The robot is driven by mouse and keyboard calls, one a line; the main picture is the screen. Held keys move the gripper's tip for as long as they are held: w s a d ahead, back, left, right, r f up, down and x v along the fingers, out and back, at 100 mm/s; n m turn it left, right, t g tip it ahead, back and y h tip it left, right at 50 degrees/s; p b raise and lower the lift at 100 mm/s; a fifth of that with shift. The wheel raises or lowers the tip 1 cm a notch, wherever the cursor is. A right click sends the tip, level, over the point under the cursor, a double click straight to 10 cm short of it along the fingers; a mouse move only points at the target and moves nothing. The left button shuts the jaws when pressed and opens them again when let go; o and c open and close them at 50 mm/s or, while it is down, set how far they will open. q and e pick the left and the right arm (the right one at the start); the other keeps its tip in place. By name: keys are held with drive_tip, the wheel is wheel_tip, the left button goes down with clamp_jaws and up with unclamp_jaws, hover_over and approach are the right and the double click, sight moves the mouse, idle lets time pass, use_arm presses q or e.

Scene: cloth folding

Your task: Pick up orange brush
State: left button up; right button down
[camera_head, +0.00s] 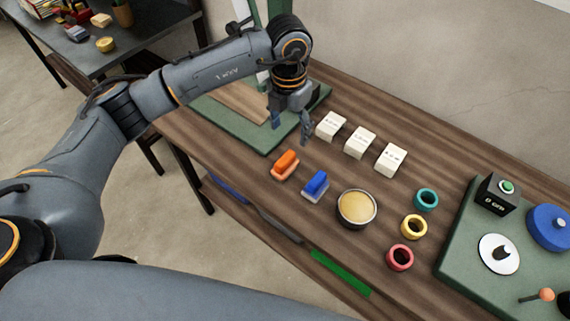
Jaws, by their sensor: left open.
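The orange brush (285,165) lies on the brown wooden table, with an orange top and a pale underside. A blue brush (316,186) of similar shape lies just right of it. My left gripper (292,129) is open and empty above the table, pointing down, up and slightly right of the orange brush in the picture. It is apart from the brush. My right gripper is not in view.
White blocks (360,142), a round tin (357,208) and teal, yellow and red rings (400,257) stand right of the brushes. A green-edged board (253,136) lies behind. A green panel (462,262) with a button box and knobs is at right.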

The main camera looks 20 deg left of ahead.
sight(285, 157)
use_arm(q)
drive_tip(key=f, duration=0.2)
drive_tip(key=f+p, duration=0.1)
drive_tip(key=f, duration=0.5)
drive_tip(key=shift+a+f+p, duration=0.15)
drive_tip(key=shift+a+p, duration=0.2)
drive_tip(key=shift+p, duration=0.05)
wheel_tip(285, 157, down, 5)
drive_tip(key=shift+s+a+r+p, duration=0.1)
drive_tip(key=shift+a+p, duration=0.05)
drive_tip(key=shift+p, duration=0.9)
drive_tip(key=shift+f, duration=0.25)
drive_tip(key=c, duration=1.3)
